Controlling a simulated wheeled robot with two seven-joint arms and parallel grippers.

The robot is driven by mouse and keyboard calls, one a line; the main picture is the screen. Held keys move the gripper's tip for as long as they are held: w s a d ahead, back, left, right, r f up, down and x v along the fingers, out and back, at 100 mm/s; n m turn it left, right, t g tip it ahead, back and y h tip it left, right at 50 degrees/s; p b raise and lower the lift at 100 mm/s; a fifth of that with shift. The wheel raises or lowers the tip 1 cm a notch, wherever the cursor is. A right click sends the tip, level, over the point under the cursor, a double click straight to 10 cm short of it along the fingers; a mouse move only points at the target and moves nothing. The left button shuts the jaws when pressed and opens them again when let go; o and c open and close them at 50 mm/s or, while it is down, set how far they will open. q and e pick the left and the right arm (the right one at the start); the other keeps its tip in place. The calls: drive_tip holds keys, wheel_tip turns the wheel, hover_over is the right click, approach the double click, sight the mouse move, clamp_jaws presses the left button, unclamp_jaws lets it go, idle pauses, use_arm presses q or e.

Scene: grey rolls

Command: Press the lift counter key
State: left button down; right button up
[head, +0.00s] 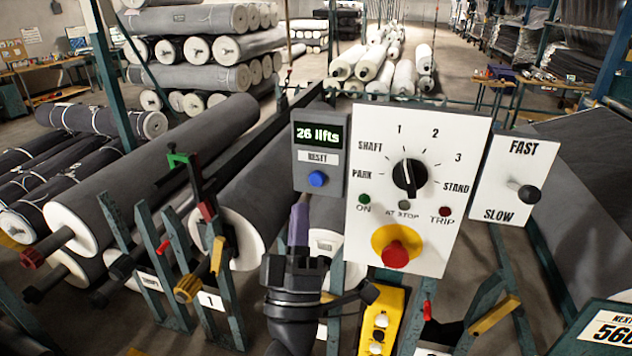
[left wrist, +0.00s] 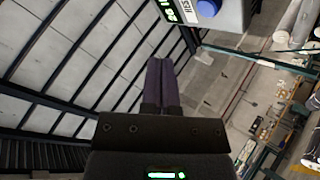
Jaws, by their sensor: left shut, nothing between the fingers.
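The lift counter (head: 305,172) is a small grey box with a lit display reading "26 lifts" and a white label marked RESET. Its round blue key (head: 317,179) sits below the label. My left gripper (head: 299,210) is shut and empty, its purple fingers pointing up just below and left of the blue key, apart from it in the picture. In the left wrist view the shut fingers (left wrist: 161,64) point up. The counter (left wrist: 228,16) and its blue key (left wrist: 207,8) show at the top, right of the fingertips. My right gripper is not in view.
Right of the counter stands a white panel (head: 470,150) with a black rotary knob (head: 409,178), lamps and a red stop button (head: 396,253) on yellow. Beyond it is a FAST/SLOW lever panel (head: 514,175). A yellow pendant (head: 381,318) hangs below. Large grey rolls (head: 160,165) lie left.

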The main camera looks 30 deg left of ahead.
sight(317, 178)
use_arm(q)
drive_tip(key=shift+w+a+b, duration=0.15)
drive_tip(key=shift+w+a, duration=0.05)
drive_tip(key=shift+w, duration=0.6)
drive_tip(key=shift+w+a+b, duration=0.15)
drive_tip(key=shift+w, duration=0.6)
drive_tip(key=shift+w+a+b, duration=0.15)
drive_tip(key=shift+w+a, duration=0.05)
drive_tip(key=shift+w, duration=0.6)
drive_tip(key=shift+w+a, duration=0.1)
drive_tip(key=shift+w, duration=0.3)
drive_tip(key=shift+w+a, duration=0.1)
drive_tip(key=shift+w, duration=0.35)
idle(0.7)
drive_tip(key=shift+s, duration=0.1)
drive_tip(key=shift+s+d, duration=0.2)
drive_tip(key=shift+s, duration=0.55)
